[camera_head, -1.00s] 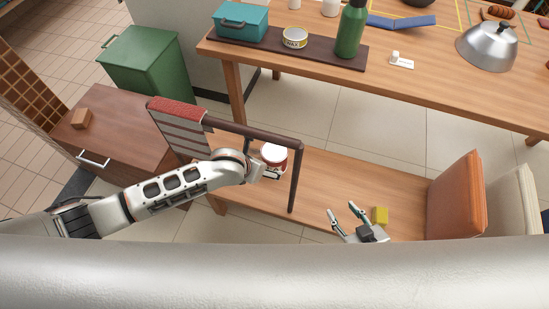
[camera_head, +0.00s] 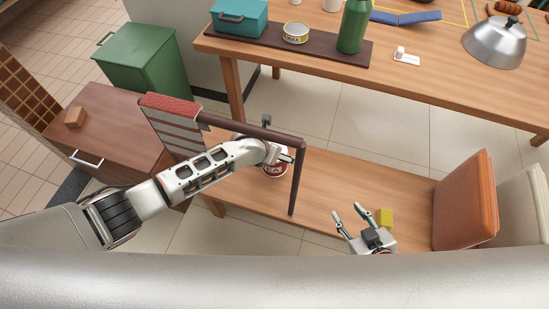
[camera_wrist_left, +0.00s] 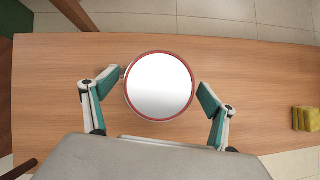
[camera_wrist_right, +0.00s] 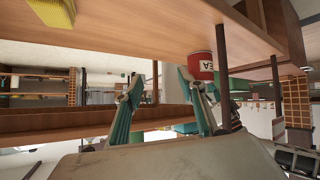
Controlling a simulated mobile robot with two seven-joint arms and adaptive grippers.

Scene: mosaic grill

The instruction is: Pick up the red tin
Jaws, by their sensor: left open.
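The red tin (camera_head: 275,172) stands on the wooden bench, largely hidden by my left gripper (camera_head: 279,157) in the head view. In the left wrist view the tin (camera_wrist_left: 160,86) shows a pale round lid with a red rim. It lies between the two spread fingers of my left gripper (camera_wrist_left: 158,86), with a visible gap on the right side; contact on the left is unclear. The right wrist view shows the tin's red side and white label (camera_wrist_right: 202,66). My right gripper (camera_head: 347,211) is open and empty over the bench's front right.
A dark rail (camera_head: 250,130) with a striped towel (camera_head: 172,118) on it stands close to the tin and left arm. A yellow block (camera_head: 385,217) lies beside my right gripper.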

